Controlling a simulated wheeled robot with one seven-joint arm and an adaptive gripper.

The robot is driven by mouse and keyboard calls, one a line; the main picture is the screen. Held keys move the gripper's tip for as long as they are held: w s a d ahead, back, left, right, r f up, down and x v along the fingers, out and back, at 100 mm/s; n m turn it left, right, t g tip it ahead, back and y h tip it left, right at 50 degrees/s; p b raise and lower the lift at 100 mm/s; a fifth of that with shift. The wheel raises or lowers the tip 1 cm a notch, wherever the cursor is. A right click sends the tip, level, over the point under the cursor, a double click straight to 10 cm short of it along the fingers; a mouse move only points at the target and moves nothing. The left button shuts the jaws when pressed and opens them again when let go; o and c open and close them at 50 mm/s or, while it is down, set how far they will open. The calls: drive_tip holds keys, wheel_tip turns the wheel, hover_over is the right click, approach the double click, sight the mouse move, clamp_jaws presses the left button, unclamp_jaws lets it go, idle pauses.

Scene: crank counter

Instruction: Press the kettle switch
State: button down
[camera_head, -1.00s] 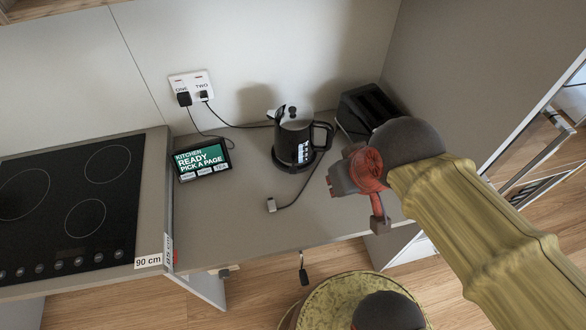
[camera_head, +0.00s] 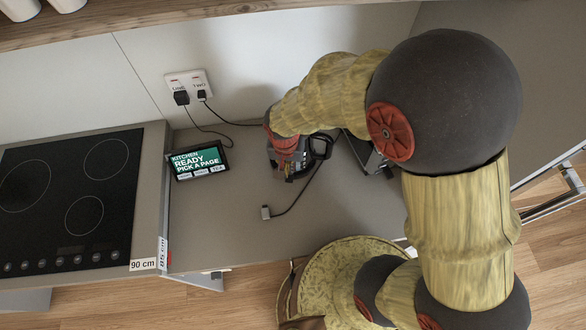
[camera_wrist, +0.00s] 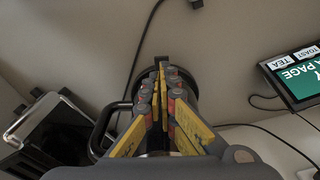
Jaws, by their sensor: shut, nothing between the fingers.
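The black kettle stands on the counter (camera_head: 230,225), mostly hidden behind my gripper and arm in the head view. Its handle (camera_head: 323,147) shows to the right of my gripper (camera_head: 289,172). In the wrist view the kettle handle (camera_wrist: 103,128) curves out on the left, and the fingers hide most of the body. My gripper is shut and empty, its fingertips (camera_wrist: 162,72) together over the kettle. A small dark tab (camera_wrist: 161,59) shows just beyond the fingertips; it may be the switch. I cannot tell whether the fingertips touch it.
A tablet (camera_head: 199,161) stands left of the kettle, below a wall socket (camera_head: 189,84) with cords. A toaster (camera_wrist: 48,130) stands beside the handle. A cord with a small end block (camera_head: 265,212) lies in front. A hob (camera_head: 70,200) is at left.

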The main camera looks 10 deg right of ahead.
sight(289, 180)
drive_tip(key=shift+a+m, duration=0.15)
drive_tip(key=shift+m, duration=0.35)
drive_tip(key=shift+f, duration=0.1)
drive_tip(key=shift+w+f+b, duration=0.2)
drive_tip(key=shift+f+b, duration=1)
drive_tip(key=shift+f, duration=0.5)
drive_tip(key=shift+w+f+b, duration=0.15)
drive_tip(key=shift+f+b, duration=1)
drive_tip(key=shift+f, duration=0.5)
